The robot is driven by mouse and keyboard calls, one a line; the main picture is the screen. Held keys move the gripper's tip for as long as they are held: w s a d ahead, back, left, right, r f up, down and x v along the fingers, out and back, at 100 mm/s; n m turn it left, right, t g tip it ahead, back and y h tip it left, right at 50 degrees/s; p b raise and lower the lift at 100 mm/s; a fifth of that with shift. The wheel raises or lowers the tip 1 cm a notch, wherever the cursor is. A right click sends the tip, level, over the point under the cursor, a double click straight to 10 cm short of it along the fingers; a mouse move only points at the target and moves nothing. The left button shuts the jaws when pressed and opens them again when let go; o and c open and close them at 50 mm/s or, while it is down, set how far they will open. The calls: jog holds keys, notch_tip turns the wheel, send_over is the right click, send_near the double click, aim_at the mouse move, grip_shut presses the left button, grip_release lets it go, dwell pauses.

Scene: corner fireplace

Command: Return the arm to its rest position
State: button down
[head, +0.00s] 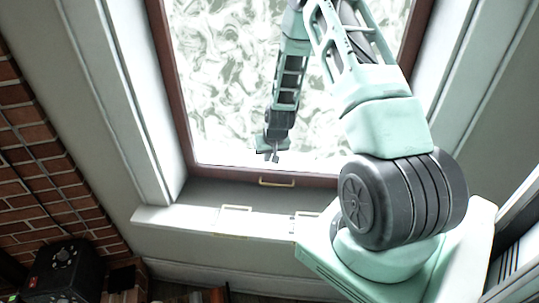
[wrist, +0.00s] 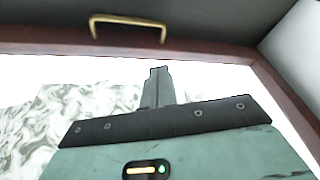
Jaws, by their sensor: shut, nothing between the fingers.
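My gripper (head: 272,156) hangs at the end of my arm in front of the window, near the bottom of its pane in the head view. In the wrist view its fingers (wrist: 158,86) are together with nothing between them. The window (head: 225,80) has a dark reddish-brown frame and a pane with a swirling white and grey-green pattern. A brass handle (head: 277,182) sits on the lower frame, a little below the gripper in the head view, and it also shows at the top of the wrist view (wrist: 128,26). The gripper appears apart from the handle.
A white window sill (head: 185,220) runs below the window. A brick wall (head: 40,165) is at the left. White window reveals flank the frame.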

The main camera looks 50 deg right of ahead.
jog(key=shift+v, duration=1.35)
